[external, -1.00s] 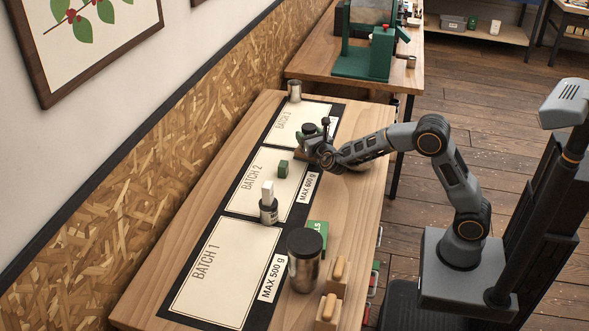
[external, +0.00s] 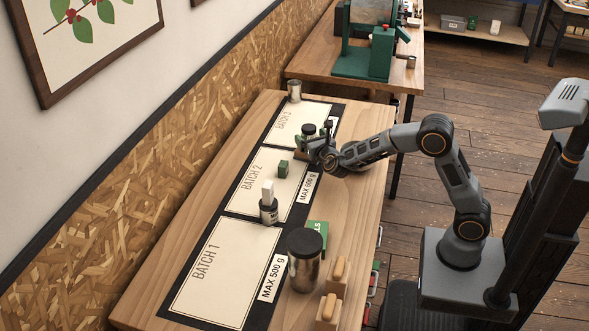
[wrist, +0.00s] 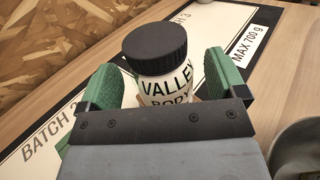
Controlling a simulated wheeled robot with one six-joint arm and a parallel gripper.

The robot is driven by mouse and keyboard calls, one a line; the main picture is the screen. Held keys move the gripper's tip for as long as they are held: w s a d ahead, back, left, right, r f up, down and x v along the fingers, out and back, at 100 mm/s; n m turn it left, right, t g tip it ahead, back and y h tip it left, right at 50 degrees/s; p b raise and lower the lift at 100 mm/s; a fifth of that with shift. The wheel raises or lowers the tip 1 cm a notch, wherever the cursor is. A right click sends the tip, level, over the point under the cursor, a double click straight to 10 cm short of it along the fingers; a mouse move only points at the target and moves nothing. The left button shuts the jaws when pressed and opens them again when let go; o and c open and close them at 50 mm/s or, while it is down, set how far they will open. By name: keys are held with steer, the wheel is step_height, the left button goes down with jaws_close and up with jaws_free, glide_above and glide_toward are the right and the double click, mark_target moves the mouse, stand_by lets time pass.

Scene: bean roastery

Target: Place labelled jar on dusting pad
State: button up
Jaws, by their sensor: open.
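The labelled jar (wrist: 157,55) has a black ribbed lid and a pale label reading "VALLEY BODY". It looks upright in the wrist view, and its dark lid shows in the external view (external: 309,129). My gripper (wrist: 160,80) is open, with a green finger on each side of the jar and gaps visible beside it. In the external view my gripper (external: 311,141) is low over the mat's far half. A small tan patch (external: 300,154) shows by the jar's base; I cannot tell whether it is the dusting pad. The jar's bottom is hidden.
The black-edged mat has panels for Batch 1 (external: 225,265), Batch 2 and Batch 3. A metal tin (external: 294,90) stands at the back.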

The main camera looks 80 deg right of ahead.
steer(key=v, duration=1)
steer(key=s+r+m+g+y+p, duration=0.35)
steer(key=s+m+g+p, duration=0.35)
steer(key=s+m, duration=0.8)
steer(key=s+a+r+m+g+y+p, duration=0.1)
steer(key=s+a+r+m+y+p, duration=0.2)
steer(key=s+a+m+y, duration=0.7)
steer(key=shift+s+a+m, duration=0.25)
steer(key=shift+a+m, duration=0.05)
steer(key=shift+a, duration=0.7)
